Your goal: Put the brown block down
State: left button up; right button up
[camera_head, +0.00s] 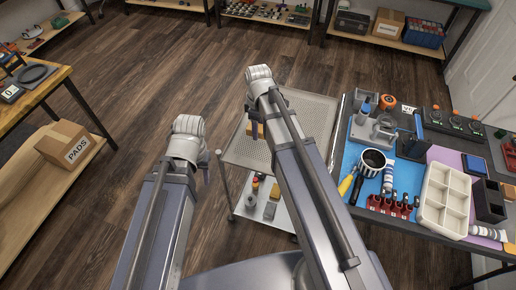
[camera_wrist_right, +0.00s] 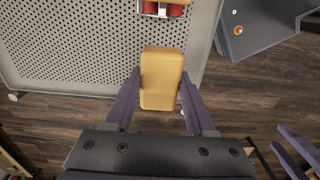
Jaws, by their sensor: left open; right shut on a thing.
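The brown block, yellowish tan here (camera_wrist_right: 161,78), is between the purple fingers of my right gripper (camera_wrist_right: 160,98) in the right wrist view. The gripper is shut on its sides. The block appears over the edge of the perforated cart top (camera_wrist_right: 70,55); the gap below it cannot be judged. In the head view my right gripper (camera_head: 255,112) is over the cart and mostly hidden by its own wrist. A small yellowish patch (camera_head: 260,131) shows beside it. My left gripper (camera_head: 204,166) is open and empty left of the cart, above the floor.
A red and orange item (camera_wrist_right: 164,9) lies on the cart top. The cart's lower shelf (camera_head: 280,215) holds small items. Right of the cart is a crowded workbench with a white compartment tray (camera_head: 444,195). Much of the visible cart top is bare.

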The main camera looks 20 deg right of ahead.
aim_at(258, 149)
jog(key=shift+f+b, duration=4.35)
jog(key=shift+f, duration=0.35)
jog(key=shift+f, duration=0.1)
jog(key=shift+f, duration=0.15)
jog(key=o, duration=1.2)
notch_tip(258, 149, up, 13)
jog(key=p, duration=1.2)
jog(key=shift+f, duration=0.2)
jog(key=s+a+m, duration=0.2)
jog(key=s+a, duration=0.1)
jog(key=s, duration=0.1)
jog(key=s+a+m, duration=0.3)
jog(key=s+a, duration=0.1)
jog(key=s, duration=0.1)
jog(key=s+a+m+h, duration=0.1)
jog(key=s+a+m, duration=0.1)
jog(key=s, duration=0.3)
jog(key=shift+s+a, duration=0.15)
jog(key=shift+a, duration=0.6)
